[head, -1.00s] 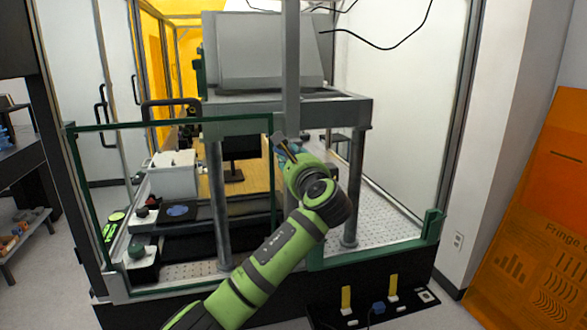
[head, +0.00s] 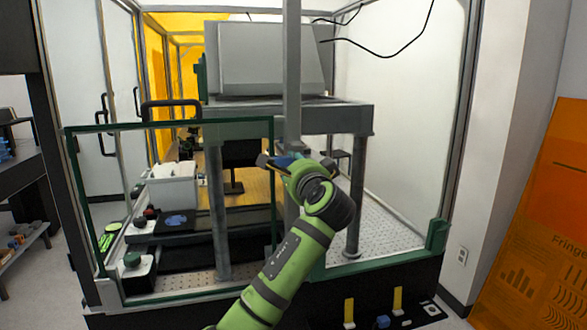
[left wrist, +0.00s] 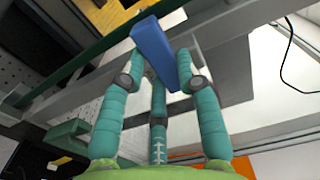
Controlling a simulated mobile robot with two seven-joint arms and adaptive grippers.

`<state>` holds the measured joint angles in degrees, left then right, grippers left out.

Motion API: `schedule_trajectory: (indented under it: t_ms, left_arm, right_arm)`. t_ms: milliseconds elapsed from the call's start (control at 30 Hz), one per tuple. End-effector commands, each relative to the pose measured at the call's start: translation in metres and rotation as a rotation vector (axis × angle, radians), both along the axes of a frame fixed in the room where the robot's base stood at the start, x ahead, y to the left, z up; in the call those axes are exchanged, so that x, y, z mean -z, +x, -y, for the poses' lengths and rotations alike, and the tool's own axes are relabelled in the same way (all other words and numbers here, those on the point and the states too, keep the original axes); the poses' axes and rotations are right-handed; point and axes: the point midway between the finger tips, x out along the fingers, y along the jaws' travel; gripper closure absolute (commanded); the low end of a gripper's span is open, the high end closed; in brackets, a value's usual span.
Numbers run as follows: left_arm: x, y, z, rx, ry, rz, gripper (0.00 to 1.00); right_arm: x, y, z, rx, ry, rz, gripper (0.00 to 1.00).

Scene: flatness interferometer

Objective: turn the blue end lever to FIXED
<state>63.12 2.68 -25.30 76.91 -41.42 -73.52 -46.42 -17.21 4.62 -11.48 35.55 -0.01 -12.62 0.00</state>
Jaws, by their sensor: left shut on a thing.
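The blue end lever (left wrist: 154,48) is a flat blue bar in the left wrist view, lying slantwise between my teal fingers. My left gripper (left wrist: 160,62) is shut on it, with a finger on either side and a third finger behind. In the head view, my left gripper (head: 288,164) is at the grey upright post, near the top right corner of the green-framed window. I cannot read any FIXED marking. My right gripper is in neither view.
The green-framed window (head: 170,124) with a dark handle (head: 171,108) is left of my arm. A grey post (head: 292,80) rises behind my gripper. Inside stand a white bin (head: 172,188) and a perforated table (head: 390,230). An orange poster (head: 540,230) stands at right.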

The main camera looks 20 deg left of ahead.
Motion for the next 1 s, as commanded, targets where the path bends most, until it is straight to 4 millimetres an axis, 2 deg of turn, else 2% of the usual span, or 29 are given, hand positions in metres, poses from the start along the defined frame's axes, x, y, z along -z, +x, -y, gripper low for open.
schedule_trajectory:
  t_ms: [267, 300, 333, 767, 867, 1000]
  left_arm:
    - [-0.003, 0.000, 0.000, 0.000, 0.002, 0.005, 1.00]
    - [-0.003, 0.000, 0.000, 0.000, 0.003, 0.006, 0.52]
    - [-0.003, 0.000, 0.000, 0.000, 0.003, 0.006, 0.43]
    - [0.000, -0.005, 0.004, 0.002, 0.003, 0.000, 0.43]
    - [-0.001, -0.015, 0.012, 0.003, 0.002, 0.002, 0.43]
    - [-0.001, -0.039, 0.029, 0.006, 0.000, 0.004, 0.43]
  right_arm:
    - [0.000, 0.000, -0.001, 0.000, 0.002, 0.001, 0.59]
    - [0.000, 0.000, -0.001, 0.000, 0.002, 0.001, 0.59]
    - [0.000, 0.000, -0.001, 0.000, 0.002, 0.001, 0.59]
    - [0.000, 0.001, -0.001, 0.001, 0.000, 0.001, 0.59]
    - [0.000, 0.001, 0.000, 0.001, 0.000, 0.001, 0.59]
    - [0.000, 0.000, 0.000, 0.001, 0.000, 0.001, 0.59]
